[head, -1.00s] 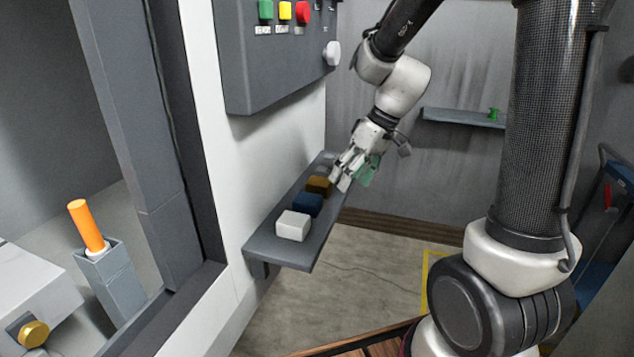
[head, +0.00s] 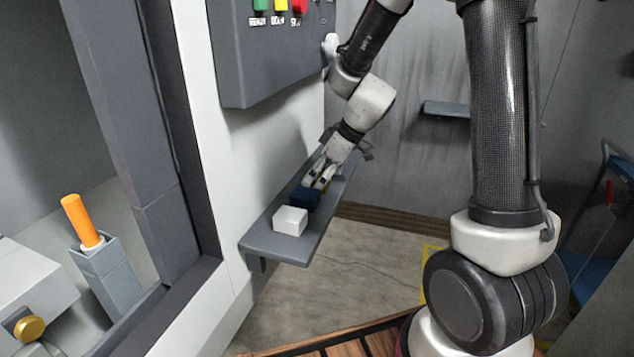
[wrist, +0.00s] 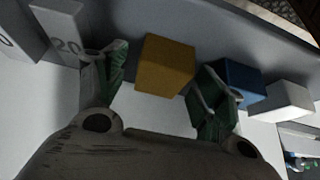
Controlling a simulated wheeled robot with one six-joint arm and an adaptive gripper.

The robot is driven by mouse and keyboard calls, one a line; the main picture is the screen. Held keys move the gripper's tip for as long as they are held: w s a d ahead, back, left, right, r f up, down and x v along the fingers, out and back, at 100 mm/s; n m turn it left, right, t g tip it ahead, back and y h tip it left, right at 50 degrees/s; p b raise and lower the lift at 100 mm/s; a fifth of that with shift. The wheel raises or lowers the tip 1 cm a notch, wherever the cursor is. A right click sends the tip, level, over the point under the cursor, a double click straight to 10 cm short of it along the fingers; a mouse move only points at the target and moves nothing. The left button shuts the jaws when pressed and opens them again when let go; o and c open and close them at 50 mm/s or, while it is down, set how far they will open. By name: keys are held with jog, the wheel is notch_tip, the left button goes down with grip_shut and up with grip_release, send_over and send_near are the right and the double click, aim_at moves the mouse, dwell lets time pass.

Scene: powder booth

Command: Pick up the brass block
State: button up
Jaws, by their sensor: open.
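The brass block (wrist: 165,66) shows in the wrist view as a yellow-brown cube between the two fingers of my gripper (wrist: 158,92). The fingers are open, one on each side of it, and I cannot tell whether either touches it. In the head view my gripper (head: 320,178) is low over the grey shelf (head: 280,248), just behind the blue block, and it hides most or all of the brass block.
A blue block (head: 305,198) and a white block (head: 290,221) stand on the shelf nearer the head camera. Grey blocks with numbers (wrist: 62,22) stand on the other side in the wrist view. A control box (head: 270,60) hangs above the shelf.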

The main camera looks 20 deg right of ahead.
jog(key=c, duration=1.3)
